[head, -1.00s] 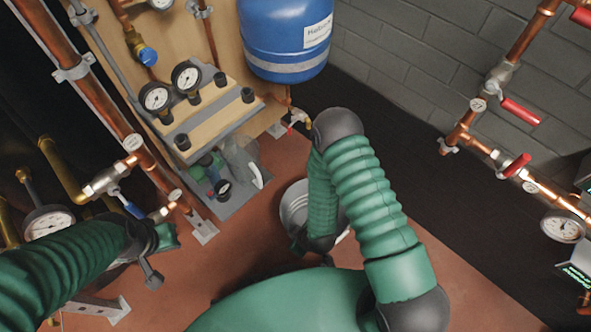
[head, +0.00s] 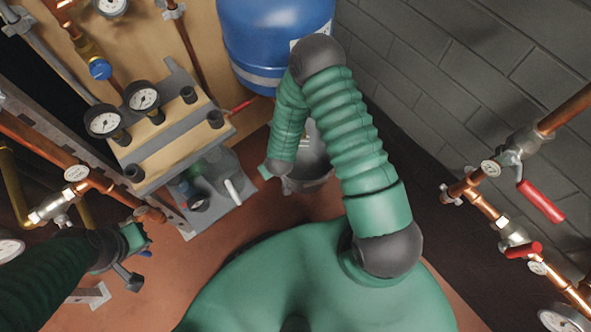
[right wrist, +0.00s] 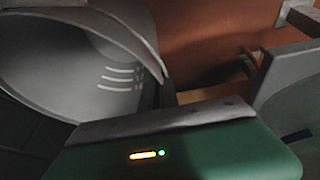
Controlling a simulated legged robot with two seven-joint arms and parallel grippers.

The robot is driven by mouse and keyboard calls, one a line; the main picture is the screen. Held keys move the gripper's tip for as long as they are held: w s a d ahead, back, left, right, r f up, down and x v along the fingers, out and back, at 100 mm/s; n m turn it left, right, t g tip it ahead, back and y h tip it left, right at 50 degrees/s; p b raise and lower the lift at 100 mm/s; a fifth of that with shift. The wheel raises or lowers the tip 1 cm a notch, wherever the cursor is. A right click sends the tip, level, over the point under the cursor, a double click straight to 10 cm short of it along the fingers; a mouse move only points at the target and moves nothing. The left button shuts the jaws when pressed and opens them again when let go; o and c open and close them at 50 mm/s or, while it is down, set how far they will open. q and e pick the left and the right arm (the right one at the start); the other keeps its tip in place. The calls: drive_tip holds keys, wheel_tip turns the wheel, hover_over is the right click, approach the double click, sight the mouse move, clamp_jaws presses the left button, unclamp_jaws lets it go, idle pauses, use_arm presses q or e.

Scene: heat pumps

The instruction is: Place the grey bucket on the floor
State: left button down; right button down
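The grey bucket (head: 312,172) is below the blue tank in the head view, partly hidden behind my right arm. Its inside with pale level marks fills the left of the right wrist view (right wrist: 70,70). My right gripper (head: 272,170) is at the bucket's left rim and appears shut on it; the fingertips are mostly hidden. My left gripper (head: 135,255) is at the lower left beside the copper pipe, with nothing visible in it; its opening is unclear. The red-brown floor (head: 215,265) shows below and left of the bucket.
A blue tank (head: 275,40) hangs above the bucket. A panel with gauges (head: 145,95) and a grey pump base (head: 215,190) stand to the left. Copper pipes with red handles (head: 540,200) run at the right. Some bare floor lies between base and pump.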

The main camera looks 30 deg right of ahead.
wheel_tip(320, 180, down, 10)
drive_tip(key=b, duration=0.6)
drive_tip(key=c, duration=2)
unclamp_jaws()
drive_tip(key=shift+c, duration=0.2)
drive_tip(key=o, duration=0.4)
